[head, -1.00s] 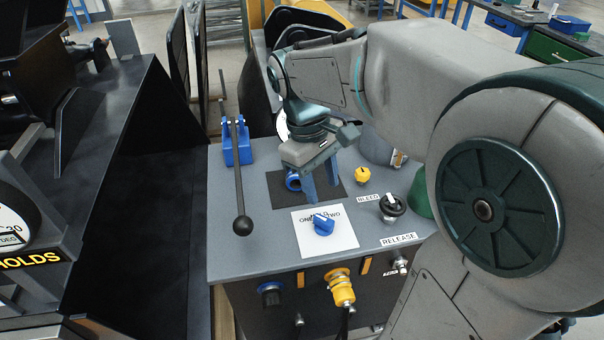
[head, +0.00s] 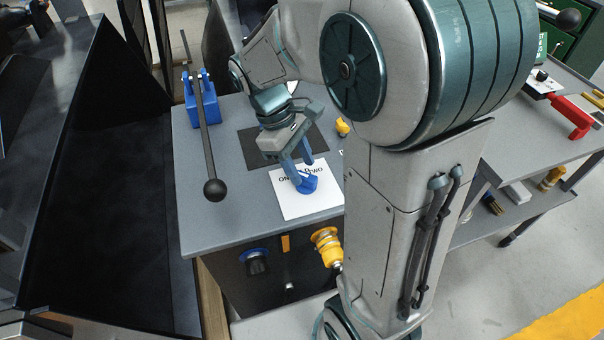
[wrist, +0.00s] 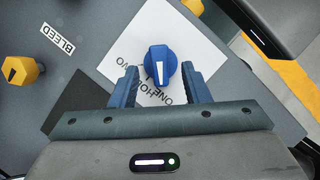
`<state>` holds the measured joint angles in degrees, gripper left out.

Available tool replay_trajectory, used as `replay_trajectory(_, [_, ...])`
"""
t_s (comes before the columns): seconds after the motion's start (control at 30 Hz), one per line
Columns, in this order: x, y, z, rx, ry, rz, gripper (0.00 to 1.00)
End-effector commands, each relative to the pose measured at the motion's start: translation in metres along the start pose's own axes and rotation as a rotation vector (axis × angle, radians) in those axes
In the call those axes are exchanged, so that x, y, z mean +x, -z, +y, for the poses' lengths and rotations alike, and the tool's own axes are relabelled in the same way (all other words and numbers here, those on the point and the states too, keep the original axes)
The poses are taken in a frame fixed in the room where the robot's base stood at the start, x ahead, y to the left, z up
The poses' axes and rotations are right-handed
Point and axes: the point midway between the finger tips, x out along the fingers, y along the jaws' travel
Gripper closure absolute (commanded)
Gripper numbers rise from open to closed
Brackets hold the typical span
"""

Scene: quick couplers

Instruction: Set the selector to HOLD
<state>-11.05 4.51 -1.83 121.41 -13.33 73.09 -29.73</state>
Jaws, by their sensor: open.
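The blue selector knob (wrist: 159,67) sits on a white label sheet (wrist: 178,28) marked ONE, HOLD and TWO. In the wrist view its white pointer line points down, toward the lettering; I cannot tell exactly which word it meets. My gripper (wrist: 159,72) is open, with one blue finger on each side of the knob and a gap at both sides. Whether the fingertips are down at the knob's height is unclear. In the head view the fingers reach down at the knob (head: 308,186) and partly cover it and the lettering.
A black-handled lever (head: 208,140) on a blue bracket stands left on the grey console top (head: 225,215). A yellow knob (wrist: 20,70) sits by the BLEED label. A yellow coupler (head: 326,246) and a dark blue port (head: 257,262) are on the front. My arm hides the console's right side.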

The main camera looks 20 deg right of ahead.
Motion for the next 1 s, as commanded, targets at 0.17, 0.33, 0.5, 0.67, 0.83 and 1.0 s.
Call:
replay_trajectory(0.17, [0.021, 0.000, 0.000, 0.000, 0.001, -0.002, 0.58])
replay_trajectory(0.33, [0.026, 0.000, 0.000, 0.000, -0.001, 0.000, 0.58])
replay_trajectory(0.5, [0.026, 0.000, 0.000, 0.000, -0.001, 0.000, 0.58])
replay_trajectory(0.67, [0.025, 0.000, 0.000, 0.000, -0.001, 0.000, 0.91])
replay_trajectory(0.83, [0.025, 0.002, -0.002, -0.001, -0.001, 0.000, 1.00])
replay_trajectory(1.0, [0.024, 0.001, -0.001, 0.018, 0.008, 0.001, 1.00])
